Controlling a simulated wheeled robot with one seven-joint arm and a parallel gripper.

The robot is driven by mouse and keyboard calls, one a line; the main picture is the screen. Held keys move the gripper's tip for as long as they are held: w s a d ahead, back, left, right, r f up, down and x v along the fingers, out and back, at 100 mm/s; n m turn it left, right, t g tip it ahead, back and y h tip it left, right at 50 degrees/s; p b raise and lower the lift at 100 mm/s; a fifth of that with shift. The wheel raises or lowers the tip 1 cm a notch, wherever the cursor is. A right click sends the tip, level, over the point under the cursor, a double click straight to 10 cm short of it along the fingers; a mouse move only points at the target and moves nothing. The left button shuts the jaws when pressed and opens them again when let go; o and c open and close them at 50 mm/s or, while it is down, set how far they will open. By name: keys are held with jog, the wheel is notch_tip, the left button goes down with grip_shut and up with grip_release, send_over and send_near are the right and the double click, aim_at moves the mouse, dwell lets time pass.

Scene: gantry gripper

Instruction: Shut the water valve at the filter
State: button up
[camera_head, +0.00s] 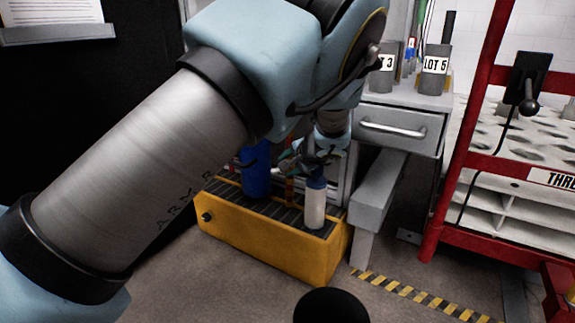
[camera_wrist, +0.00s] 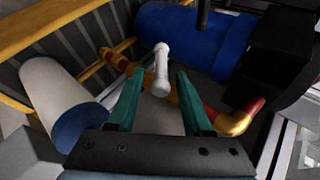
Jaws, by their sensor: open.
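The water valve's handle appears to be the white, round-ended lever (camera_wrist: 161,68) in the wrist view, on a red and yellow banded pipe (camera_wrist: 188,98). My gripper (camera_wrist: 159,74) is open, its two green fingers on either side of the lever, with visible gaps. I cannot tell how deep the lever sits between them. The blue cylinder beside the pipe, likely the filter (camera_wrist: 190,38), also shows in the head view (camera_head: 256,170). In the head view my gripper (camera_head: 306,160) is low over the yellow unit, and the lever cannot be made out there.
A white bottle with a blue top (camera_head: 315,206) stands close by on the slatted yellow base (camera_head: 262,240); it is left of my fingers in the wrist view (camera_wrist: 58,92). A grey drawer cabinet (camera_head: 400,128) and a red-framed rack (camera_head: 450,190) stand to the right.

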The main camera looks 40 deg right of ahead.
jog(key=s+a+p, duration=0.3)
jog(key=s+p, duration=0.1)
jog(key=s, duration=0.8)
jog(key=shift+s+r, duration=0.15)
jog(key=shift+r, duration=0.1)
